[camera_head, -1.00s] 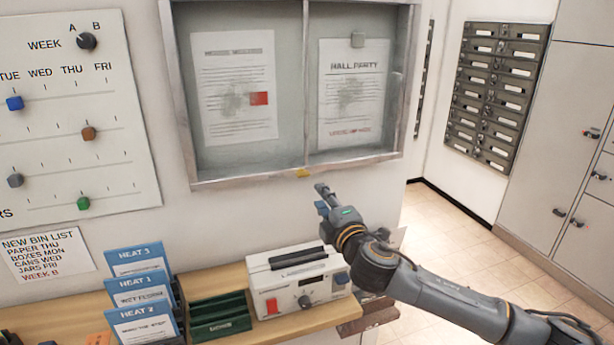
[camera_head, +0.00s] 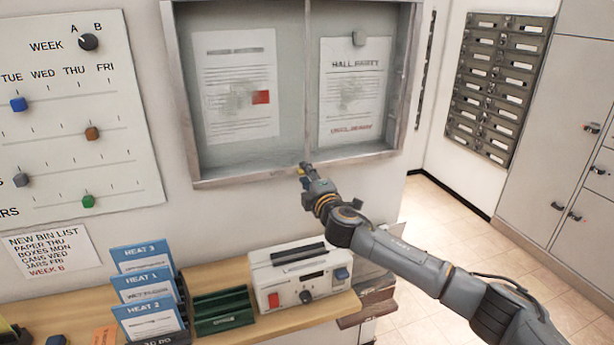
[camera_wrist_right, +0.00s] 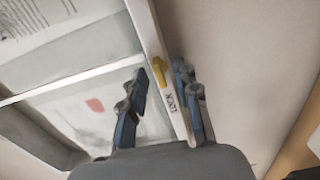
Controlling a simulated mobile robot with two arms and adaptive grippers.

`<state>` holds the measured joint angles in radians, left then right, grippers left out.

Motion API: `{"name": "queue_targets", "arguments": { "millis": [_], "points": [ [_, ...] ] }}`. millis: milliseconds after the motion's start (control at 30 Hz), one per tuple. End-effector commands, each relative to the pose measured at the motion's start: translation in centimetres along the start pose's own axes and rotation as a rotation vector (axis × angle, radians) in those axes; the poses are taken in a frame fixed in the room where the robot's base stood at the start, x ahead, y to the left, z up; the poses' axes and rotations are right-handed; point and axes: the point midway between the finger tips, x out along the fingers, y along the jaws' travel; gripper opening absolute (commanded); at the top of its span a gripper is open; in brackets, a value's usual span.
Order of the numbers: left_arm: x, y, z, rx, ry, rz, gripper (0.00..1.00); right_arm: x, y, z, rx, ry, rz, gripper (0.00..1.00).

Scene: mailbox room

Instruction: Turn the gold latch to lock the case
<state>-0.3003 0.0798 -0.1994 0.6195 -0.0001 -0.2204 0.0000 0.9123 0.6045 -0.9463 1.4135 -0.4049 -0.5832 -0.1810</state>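The case (camera_head: 288,181) is a grey-framed, two-pane notice case on the wall with papers inside. Its small gold latch (camera_wrist_right: 160,70) sits on the bottom frame rail, beside a printed label (camera_wrist_right: 171,103) that seems to read LOCK, in the right wrist view. My right gripper (camera_wrist_right: 159,76) is open, with one finger on each side of the latch. Whether the fingers touch it I cannot tell. In the head view my right gripper (camera_head: 307,173) is at the middle of the case's bottom rail and mostly covers the latch. My left gripper is not in view.
Below the case, a wooden shelf (camera_head: 318,313) carries a white laminator-like machine (camera_head: 290,284), a green tray (camera_head: 222,308) and blue HEAT booklets (camera_head: 149,290). A dial board (camera_head: 75,130) hangs at left. Mailboxes (camera_head: 497,85) are at the back right.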

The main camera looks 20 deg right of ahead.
Motion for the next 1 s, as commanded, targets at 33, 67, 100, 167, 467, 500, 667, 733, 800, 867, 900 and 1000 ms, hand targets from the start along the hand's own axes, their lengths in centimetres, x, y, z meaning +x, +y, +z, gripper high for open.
{"name": "queue_targets", "arguments": {
  "millis": [33, 67, 100, 167, 467, 500, 667, 733, 800, 867, 900, 1000],
  "points": [
    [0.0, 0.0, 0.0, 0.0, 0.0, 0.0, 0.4, 0.0, 0.0, 0.0, 0.0, 0.0, 0.0, 0.31],
    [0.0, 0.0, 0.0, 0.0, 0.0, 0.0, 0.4, 0.0, 0.0, 0.0, 0.0, 0.0, 0.0, 0.31],
    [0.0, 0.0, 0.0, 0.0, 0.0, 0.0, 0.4, 0.0, 0.0, 0.0, 0.0, 0.0, 0.0, 0.31],
    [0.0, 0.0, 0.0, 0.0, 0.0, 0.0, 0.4, 0.0, 0.0, 0.0, 0.0, 0.0, 0.0, 0.23],
    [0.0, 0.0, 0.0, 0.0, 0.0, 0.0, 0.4, 0.0, -0.1, 0.0, 0.0, 0.0, -0.001, 0.0],
    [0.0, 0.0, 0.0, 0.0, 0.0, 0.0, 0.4, 0.0, -0.1, 0.0, 0.001, 0.0, -0.001, 0.0],
    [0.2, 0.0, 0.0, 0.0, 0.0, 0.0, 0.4, -0.1, -0.2, 0.0, 0.022, 0.0, -0.002, 0.0],
    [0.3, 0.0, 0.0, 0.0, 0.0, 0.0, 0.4, -0.1, -0.3, 0.0, 0.045, -0.001, -0.003, 0.0],
    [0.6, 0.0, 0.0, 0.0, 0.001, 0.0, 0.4, -0.1, -0.3, 0.0, 0.075, -0.001, -0.002, 0.0],
    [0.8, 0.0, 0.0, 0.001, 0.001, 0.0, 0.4, -0.1, -0.3, 0.0, 0.109, -0.001, -0.002, 0.0],
    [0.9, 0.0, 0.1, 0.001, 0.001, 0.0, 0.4, -0.1, -0.4, -0.1, 0.136, -0.001, -0.003, 0.0],
    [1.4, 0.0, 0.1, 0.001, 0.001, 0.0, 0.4, -0.1, -0.4, -0.1, 0.214, -0.001, -0.002, 0.0]
  ]
}}
